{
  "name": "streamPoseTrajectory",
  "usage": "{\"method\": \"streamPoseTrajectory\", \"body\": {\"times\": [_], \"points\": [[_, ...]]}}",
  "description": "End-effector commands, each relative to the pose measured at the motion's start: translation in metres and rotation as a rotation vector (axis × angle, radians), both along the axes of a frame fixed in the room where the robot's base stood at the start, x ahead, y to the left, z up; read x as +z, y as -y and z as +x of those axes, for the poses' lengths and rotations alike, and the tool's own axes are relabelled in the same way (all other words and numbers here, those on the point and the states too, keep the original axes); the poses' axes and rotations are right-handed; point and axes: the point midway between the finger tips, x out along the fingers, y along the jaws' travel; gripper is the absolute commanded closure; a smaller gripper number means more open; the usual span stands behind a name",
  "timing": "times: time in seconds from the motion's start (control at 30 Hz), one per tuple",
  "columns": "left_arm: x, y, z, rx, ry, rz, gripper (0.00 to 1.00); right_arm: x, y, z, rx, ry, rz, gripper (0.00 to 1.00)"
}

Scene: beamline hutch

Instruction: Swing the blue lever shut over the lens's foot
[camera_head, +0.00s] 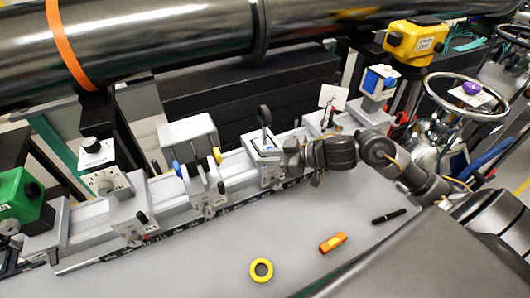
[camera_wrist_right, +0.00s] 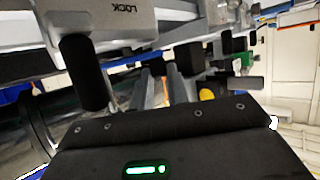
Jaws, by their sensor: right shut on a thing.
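The lens (camera_head: 264,115), a dark round disc on a short post, stands upright on a light grey mount (camera_head: 266,146) on the rail. A little blue shows at the lens's foot, but I cannot make out the blue lever's full shape or angle. My right gripper (camera_head: 288,151) is at the right side of this mount, at foot height. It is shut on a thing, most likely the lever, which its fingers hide. In the right wrist view the two fingers (camera_wrist_right: 164,84) reach in under grey fittings. My left gripper is out of view.
A grey block marked LOCK (camera_wrist_right: 118,18) with a black knob (camera_wrist_right: 84,72) is close to my right wrist. Other mounts (camera_head: 190,140) stand along the rail. A yellow tape roll (camera_head: 261,270), an orange tool (camera_head: 333,242) and a black pen (camera_head: 389,216) lie on the otherwise clear front table.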

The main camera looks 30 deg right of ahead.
Motion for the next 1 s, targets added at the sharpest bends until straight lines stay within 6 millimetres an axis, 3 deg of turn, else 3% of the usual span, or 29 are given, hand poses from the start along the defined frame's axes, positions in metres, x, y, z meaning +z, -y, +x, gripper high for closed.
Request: {"method": "streamPoseTrajectory", "body": {"times": [0.1, 0.33, 0.7, 1.0], "points": [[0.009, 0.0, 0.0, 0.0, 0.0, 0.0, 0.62, 0.002, 0.006, 0.0, 0.11, -0.003, -0.004, 1.0], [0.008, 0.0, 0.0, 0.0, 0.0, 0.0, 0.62, 0.0, 0.013, 0.0, 0.325, 0.001, -0.004, 1.0], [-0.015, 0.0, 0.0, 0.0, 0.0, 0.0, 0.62, -0.003, 0.021, 0.001, 0.614, 0.003, -0.002, 1.0], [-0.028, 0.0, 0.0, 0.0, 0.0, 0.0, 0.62, -0.002, 0.024, 0.001, 0.739, 0.001, -0.001, 1.0]]}}
